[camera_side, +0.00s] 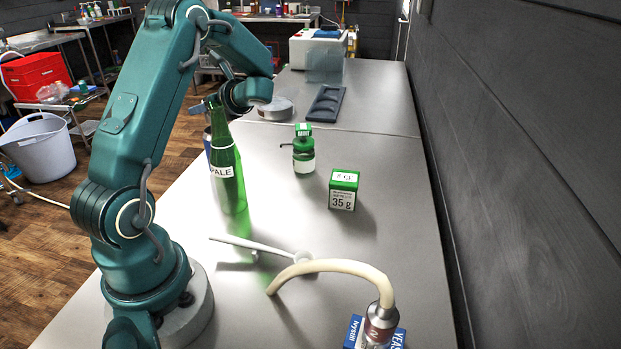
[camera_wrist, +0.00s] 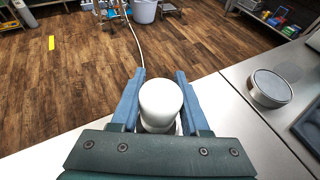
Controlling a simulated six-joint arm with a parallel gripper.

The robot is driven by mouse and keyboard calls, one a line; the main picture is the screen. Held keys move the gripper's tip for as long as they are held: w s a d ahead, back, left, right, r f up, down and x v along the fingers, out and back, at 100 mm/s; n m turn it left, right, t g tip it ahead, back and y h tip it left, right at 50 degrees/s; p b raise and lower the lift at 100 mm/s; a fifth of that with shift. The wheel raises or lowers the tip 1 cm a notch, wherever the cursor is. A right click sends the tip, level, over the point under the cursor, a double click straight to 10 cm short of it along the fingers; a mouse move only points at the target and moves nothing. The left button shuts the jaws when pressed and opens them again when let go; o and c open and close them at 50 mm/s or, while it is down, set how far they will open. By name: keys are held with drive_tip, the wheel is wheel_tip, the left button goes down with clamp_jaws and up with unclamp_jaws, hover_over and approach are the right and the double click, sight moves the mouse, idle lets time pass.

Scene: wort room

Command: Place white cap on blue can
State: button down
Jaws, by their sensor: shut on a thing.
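A white, rounded cap (camera_wrist: 160,98) sits between the two blue fingers of my gripper (camera_wrist: 160,80) in the wrist view. My gripper is shut on it. In the side view my gripper (camera_side: 208,105) hangs over the far left edge of the table, partly hidden by the green bottle's neck, and the cap cannot be made out. The blue can (camera_side: 207,146) shows as a narrow strip behind the bottle, just below my gripper. I cannot tell whether the cap touches the can; the can is not clearly seen in the wrist view.
A green bottle (camera_side: 228,178) stands close in front of the can. A small green jar (camera_side: 304,155), a green box (camera_side: 343,190), a white spoon-like tool (camera_side: 262,246) and a curved hose (camera_side: 340,266) are on the table. A round metal tin (camera_wrist: 270,88) and dark tray (camera_side: 326,103) lie farther back.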

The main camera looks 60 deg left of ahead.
drive_tip(key=shift+f, duration=0.95)
drive_tip(key=shift+f, duration=0.1)
drive_tip(key=shift+c, duration=2)
unclamp_jaws()
drive_tip(key=shift+r, duration=0.2)
drive_tip(key=v, duration=1.2)
drive_tip(key=shift+f, duration=0.1)
